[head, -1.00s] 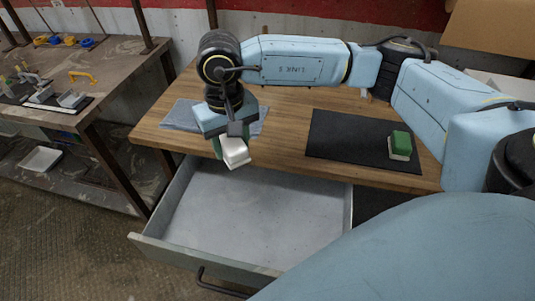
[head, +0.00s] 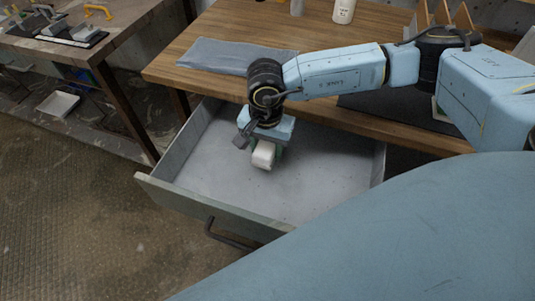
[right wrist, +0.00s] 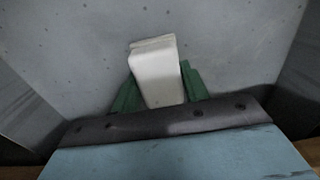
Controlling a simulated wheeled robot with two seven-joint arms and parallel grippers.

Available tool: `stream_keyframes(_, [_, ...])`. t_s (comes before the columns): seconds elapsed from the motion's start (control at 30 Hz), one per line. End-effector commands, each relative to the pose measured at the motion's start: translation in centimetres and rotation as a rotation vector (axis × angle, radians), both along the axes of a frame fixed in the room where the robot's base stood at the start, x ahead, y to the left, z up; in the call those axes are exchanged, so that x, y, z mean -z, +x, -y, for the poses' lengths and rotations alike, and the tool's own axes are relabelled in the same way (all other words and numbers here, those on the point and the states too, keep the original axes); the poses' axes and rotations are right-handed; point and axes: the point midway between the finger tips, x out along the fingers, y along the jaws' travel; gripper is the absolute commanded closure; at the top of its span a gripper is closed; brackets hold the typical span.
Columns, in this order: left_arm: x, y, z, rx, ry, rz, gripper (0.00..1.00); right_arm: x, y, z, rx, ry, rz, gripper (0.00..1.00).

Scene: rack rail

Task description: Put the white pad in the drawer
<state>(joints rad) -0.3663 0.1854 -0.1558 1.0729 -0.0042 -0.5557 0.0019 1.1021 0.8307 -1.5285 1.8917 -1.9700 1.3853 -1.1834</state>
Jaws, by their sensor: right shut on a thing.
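The white pad (head: 264,154) is held between the green fingers of my right gripper (head: 266,160), which is shut on it. They are over the open drawer (head: 205,165), inside its outline in the head view. The drawer is grey inside and otherwise looks empty. In the right wrist view the pad (right wrist: 157,75) stands out between the two green fingers (right wrist: 158,92), with the drawer floor (right wrist: 80,40) behind it. I cannot tell whether the pad touches the floor. My left gripper is not in view.
A wooden table (head: 200,78) is behind the drawer, with a folded grey cloth (head: 235,55) and a white bottle (head: 344,10) on it. A dark mat (head: 375,108) lies partly behind my right arm. Another bench (head: 85,45) stands at the left.

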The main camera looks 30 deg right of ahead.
Motion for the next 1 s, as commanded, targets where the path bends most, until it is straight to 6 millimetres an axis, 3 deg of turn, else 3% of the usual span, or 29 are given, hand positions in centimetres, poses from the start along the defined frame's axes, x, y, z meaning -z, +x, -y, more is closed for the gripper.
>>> stream_keyframes(0.27, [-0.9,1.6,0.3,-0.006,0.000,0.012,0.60,3.6,0.0,0.0,-0.001,-0.001,-0.001,0.78])
stream_keyframes(0.77, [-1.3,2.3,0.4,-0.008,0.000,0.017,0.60,4.0,0.0,0.0,-0.002,0.000,0.000,0.78])
stream_keyframes(0.8, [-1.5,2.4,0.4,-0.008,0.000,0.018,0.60,4.0,0.0,0.0,-0.002,-0.001,-0.001,0.53])
stream_keyframes(0.93, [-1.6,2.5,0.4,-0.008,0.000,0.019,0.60,3.9,0.0,0.0,-0.002,-0.001,-0.001,0.36])
stream_keyframes(1.0, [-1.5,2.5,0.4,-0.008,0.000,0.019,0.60,3.9,0.0,0.0,-0.002,-0.001,-0.001,0.34])
